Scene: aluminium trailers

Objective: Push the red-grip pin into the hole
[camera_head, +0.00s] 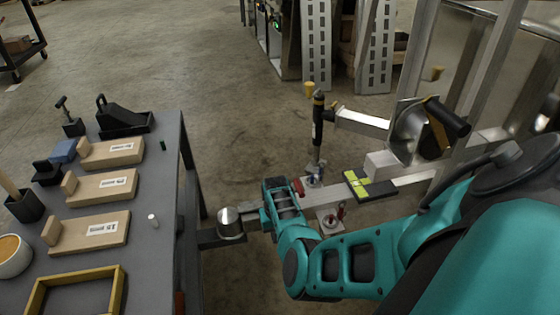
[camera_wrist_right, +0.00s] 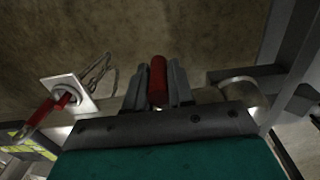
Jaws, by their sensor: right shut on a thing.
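My right gripper (camera_head: 296,190) is low over the silver trailer drawbar (camera_head: 257,207) in the head view. In the right wrist view its two grey fingers (camera_wrist_right: 158,88) are shut on the red grip of the pin (camera_wrist_right: 158,78). A little of this red grip also shows beside the gripper in the head view (camera_head: 299,186). The pin's shaft and the hole are hidden, so I cannot tell whether the pin is in the hole. A second red-handled part (camera_wrist_right: 50,112) sits by a pale plate with wire at left in the wrist view. My left gripper is not in view.
A silver cylindrical coupler end (camera_head: 231,222) is left of my gripper. An upright black jack post (camera_head: 318,130) stands behind it. A grey workbench (camera_head: 142,225) with wooden blocks is at left.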

